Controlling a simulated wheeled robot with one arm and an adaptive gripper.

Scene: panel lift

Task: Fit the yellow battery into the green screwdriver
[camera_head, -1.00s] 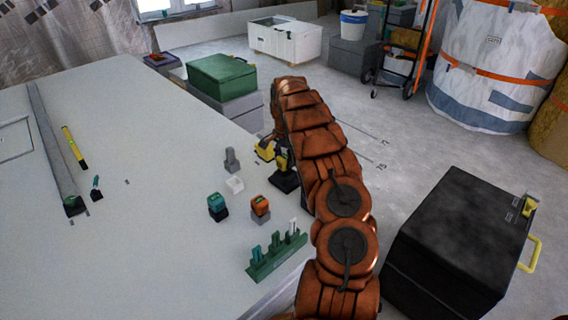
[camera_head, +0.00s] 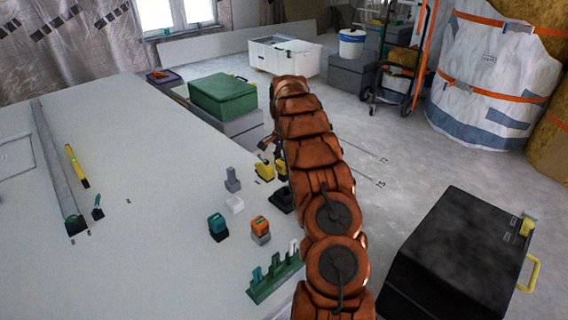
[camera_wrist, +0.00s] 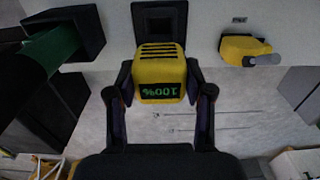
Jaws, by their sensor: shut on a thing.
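My gripper (camera_wrist: 160,95) is shut on the yellow battery (camera_wrist: 160,72), its fingers on both sides. The battery has black slots and a green "100%" display facing the wrist camera. In the head view the battery (camera_head: 282,166) shows partly behind my arm, above a black charger base (camera_head: 282,199). The base (camera_wrist: 160,17) is behind the battery in the wrist view. A small teal-and-dark tool (camera_head: 97,208) lies on the left of the table; I cannot tell whether it is the green screwdriver. A teal block with dark base (camera_head: 218,228) stands near the middle.
A yellow tool with a grey end (camera_wrist: 246,50) lies beside the charger. An orange-and-grey block (camera_head: 260,229), a white block (camera_head: 235,204), a grey post (camera_head: 232,180) and a green rack (camera_head: 273,281) stand nearby. The table's left middle is mostly clear. A black case (camera_head: 455,255) stands right.

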